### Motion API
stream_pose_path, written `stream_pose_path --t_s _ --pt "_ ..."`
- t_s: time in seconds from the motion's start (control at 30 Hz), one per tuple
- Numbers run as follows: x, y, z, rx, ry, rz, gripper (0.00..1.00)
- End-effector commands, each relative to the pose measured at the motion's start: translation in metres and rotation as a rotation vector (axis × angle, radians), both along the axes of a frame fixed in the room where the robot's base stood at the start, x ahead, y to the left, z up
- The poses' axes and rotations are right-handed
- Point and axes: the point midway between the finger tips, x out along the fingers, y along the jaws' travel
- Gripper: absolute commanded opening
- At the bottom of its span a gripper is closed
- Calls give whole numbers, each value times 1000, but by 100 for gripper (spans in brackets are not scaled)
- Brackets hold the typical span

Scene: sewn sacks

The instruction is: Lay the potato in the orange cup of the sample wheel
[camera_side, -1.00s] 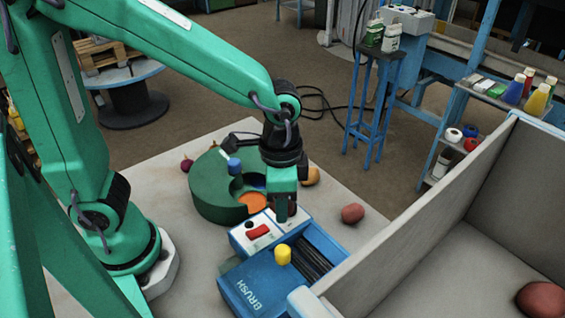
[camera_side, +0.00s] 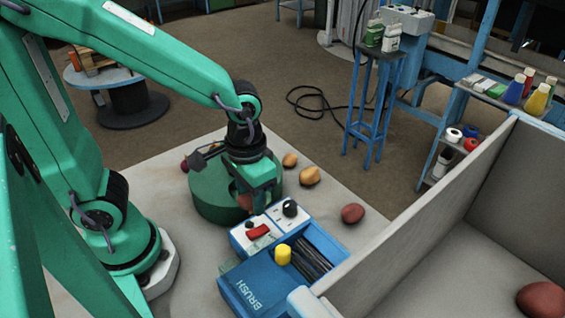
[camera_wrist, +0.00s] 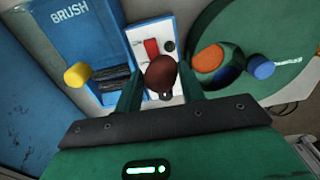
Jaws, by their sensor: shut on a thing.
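My gripper (camera_wrist: 160,92) is shut on a dark red-brown potato (camera_wrist: 161,74), which sits between the two fingers in the wrist view. In the side view my gripper (camera_side: 255,202) is over the near side of the green sample wheel (camera_side: 208,204) and hides much of it. The potato shows there as a brown patch (camera_side: 244,202) by the fingers. In the wrist view the orange cup (camera_wrist: 208,58) lies just right of the potato, in the wheel's cutout, with a dark blue cup (camera_wrist: 228,76) beside it. The orange cup looks empty.
A blue BRUSH box (camera_side: 250,288) with a yellow knob (camera_side: 283,254) and a white switch panel (camera_side: 268,237) stands close in front of the wheel. Several loose roundish lumps lie around, one red (camera_side: 353,213). A grey-walled bin (camera_side: 420,225) stands at right.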

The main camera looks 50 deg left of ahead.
Motion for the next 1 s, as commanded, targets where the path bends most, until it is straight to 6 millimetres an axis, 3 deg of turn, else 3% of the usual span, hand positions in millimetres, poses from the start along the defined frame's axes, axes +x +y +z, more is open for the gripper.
stream_pose_path --t_s 0.8,1.0 --pt "50 85 -59 0 3 4 17" --pt "57 96 -67 0 1 0 17"
